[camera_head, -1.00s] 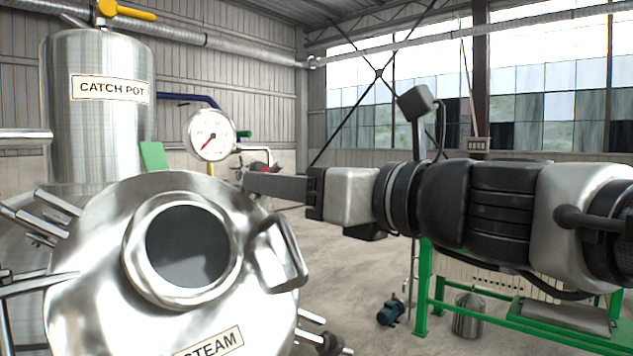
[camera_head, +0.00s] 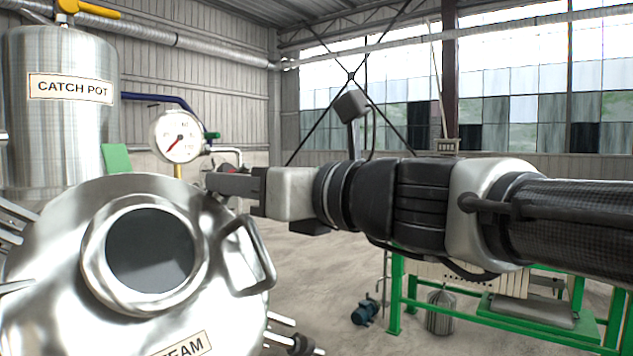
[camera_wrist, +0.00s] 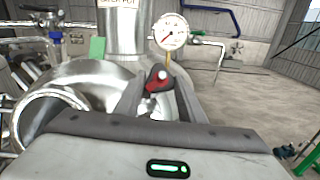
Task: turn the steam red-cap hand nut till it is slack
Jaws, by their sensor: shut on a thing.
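The steam vessel's steel lid (camera_head: 60,240) fills the lower left of the head view, with a round sight glass, a bent handle and a partly cut-off STEAM label (camera_head: 183,347). My gripper (camera_head: 225,183) reaches in from the right to the lid's far upper edge. In the wrist view my gripper (camera_wrist: 158,100) has one finger on each side of the red-cap hand nut (camera_wrist: 158,78) and is shut on it. The nut shows a red and dark cap with a pale stud end. In the head view the nut is hidden by the fingers and lid.
A CATCH POT vessel (camera_head: 62,130) stands behind at the left. A dial gauge (camera_head: 178,137) stands just beyond my gripper. A green-framed bench (camera_head: 500,310) and a small blue pump (camera_head: 364,312) are at the right. The floor between is open.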

